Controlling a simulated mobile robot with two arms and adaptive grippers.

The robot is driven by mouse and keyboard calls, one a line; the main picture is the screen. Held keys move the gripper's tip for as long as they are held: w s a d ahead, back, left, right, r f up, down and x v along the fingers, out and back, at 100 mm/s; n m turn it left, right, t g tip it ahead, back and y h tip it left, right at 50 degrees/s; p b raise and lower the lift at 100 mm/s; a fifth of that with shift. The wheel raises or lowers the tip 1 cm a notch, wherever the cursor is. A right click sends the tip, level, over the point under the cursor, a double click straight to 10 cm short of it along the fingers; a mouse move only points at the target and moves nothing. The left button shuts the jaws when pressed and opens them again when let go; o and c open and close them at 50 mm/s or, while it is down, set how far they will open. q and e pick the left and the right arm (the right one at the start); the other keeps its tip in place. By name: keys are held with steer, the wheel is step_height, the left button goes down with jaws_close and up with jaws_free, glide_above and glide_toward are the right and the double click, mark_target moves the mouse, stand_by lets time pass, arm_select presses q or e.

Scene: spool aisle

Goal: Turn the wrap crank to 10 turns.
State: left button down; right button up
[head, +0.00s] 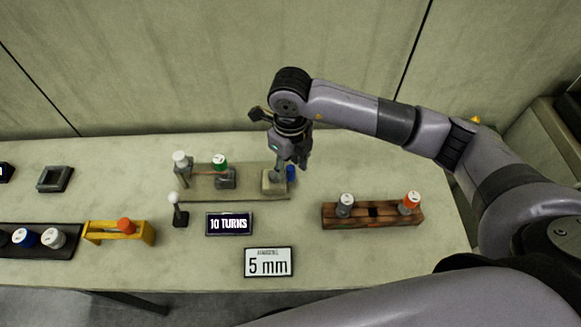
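A grey-beige base board (205,190) on the table carries a post with a whitish top at its left, a green-capped spool (219,163) on a grey block, and a pale block (271,183) at its right end. A small blue part (291,173) shows beside the pale block and looks like the crank's handle; the rest of the crank is hidden or too small to tell. My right gripper (296,164) points down right at this blue part. Whether its fingers are shut on it cannot be told. A dark display (229,223) reads "10 TURNS". My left gripper is out of view.
A white-knobbed lever (176,208) stands left of the display. A "5 mm" sign (268,262) is in front. A wooden rack (372,214) with two spools stands right, a yellow stand (117,231) and dark spool rack (70,245) left, a grey tray (55,179) farther back.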

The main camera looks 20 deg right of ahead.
mark_target(291, 168)
step_height(291, 168, up, 10)
steer(key=shift+r, duration=0.15)
steer(key=shift+s, duration=0.1)
stand_by(0.6)
